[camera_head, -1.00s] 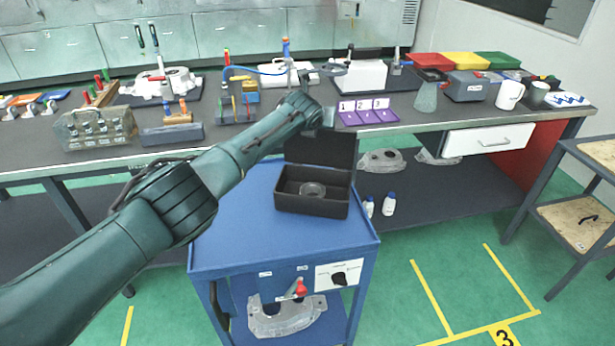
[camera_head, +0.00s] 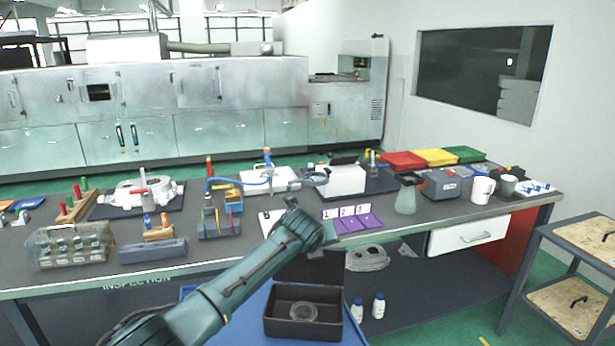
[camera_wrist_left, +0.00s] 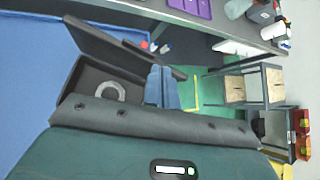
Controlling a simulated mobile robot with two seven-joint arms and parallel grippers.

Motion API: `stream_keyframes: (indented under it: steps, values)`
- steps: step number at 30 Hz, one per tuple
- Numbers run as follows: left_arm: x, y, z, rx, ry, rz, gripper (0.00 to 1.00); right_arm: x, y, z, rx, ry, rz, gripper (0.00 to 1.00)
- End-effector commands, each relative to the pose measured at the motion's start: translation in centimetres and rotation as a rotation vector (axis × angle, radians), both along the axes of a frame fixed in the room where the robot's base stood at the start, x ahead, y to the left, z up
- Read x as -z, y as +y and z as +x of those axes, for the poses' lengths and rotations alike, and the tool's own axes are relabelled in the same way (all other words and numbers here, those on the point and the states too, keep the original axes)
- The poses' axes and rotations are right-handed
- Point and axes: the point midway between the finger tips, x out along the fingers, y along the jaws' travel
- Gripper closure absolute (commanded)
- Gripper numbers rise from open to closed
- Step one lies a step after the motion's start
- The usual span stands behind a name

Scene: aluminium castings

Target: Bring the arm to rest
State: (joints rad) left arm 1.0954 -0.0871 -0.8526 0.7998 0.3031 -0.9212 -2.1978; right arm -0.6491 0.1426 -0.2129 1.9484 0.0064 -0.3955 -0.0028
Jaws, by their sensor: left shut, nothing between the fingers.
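My left arm reaches in from the lower left in the head view. Its gripper (camera_head: 330,234) is at the far end, above the raised lid of the black box. In the left wrist view the two bluish fingers (camera_wrist_left: 161,88) are together with nothing between them, over the right side of the box in that picture. The black box (camera_head: 303,327) stands open on the blue cart (camera_head: 250,304), with a grey metal ring (camera_head: 304,311) inside. The ring also shows in the wrist view (camera_wrist_left: 108,92). My right gripper is in neither view.
The long inspection bench (camera_head: 150,278) behind the cart holds castings, fixtures, a purple numbered tray (camera_head: 352,222), a glass flask (camera_head: 406,198) and mugs (camera_head: 482,189). Two white bottles (camera_head: 378,305) stand on its lower shelf. A shelf cart (camera_head: 575,300) is at the right.

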Motion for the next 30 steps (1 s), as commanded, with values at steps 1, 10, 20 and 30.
stream_keyframes:
  steps: [1,10,20,30]
  values:
    - [3.2,-0.7,-2.5,-0.055,0.076,-0.111,1.00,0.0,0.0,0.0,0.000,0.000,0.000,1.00]
    - [13.2,1.2,-16.1,-0.624,0.455,-0.714,1.00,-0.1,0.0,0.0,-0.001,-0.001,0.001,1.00]
    - [17.4,11.5,-31.9,-1.490,0.640,-1.179,1.00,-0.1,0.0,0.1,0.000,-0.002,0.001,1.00]
    - [16.2,19.0,-42.2,-2.058,0.537,-1.379,1.00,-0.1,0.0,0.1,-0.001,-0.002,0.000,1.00]
